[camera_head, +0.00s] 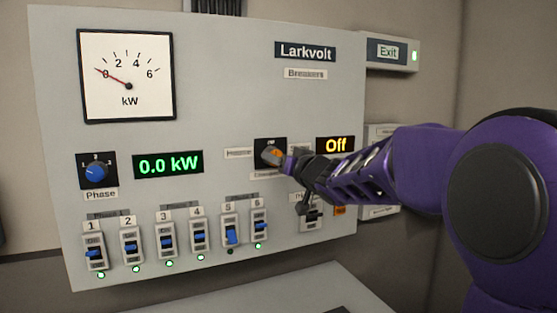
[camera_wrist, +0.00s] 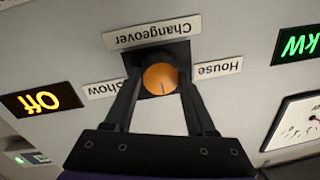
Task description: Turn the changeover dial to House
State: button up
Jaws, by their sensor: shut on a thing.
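The changeover dial (camera_wrist: 160,79) is a round orange knob on a black plate. The wrist view shows it upside down, between my two fingers. Its dark mark points toward the bottom of that view, away from the Changeover label (camera_wrist: 152,33). The House label (camera_wrist: 217,69) is on the right there and the Show label (camera_wrist: 104,89) on the left. My gripper (camera_wrist: 160,85) is shut on the dial. In the head view my gripper (camera_head: 284,160) reaches the dial from the right and partly hides it and its labels. The amber display (camera_head: 335,145) beside it reads Off.
The grey Larkvolt panel (camera_head: 230,60) also bears a kW meter (camera_head: 128,75), a green 0.0 kW display (camera_head: 168,164) and a blue Phase dial (camera_head: 96,171). Several breakers (camera_head: 167,238) line the bottom. A switch (camera_head: 312,218) sits just below my gripper.

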grip_shut()
jog(key=n+h, duration=0.1)
jog(key=n, duration=1)
jog(key=shift+r+b, duration=0.1)
jog(key=shift+b, duration=0.2)
jog(key=shift+n, duration=0.4)
jog(key=o, duration=1)
grip_release()
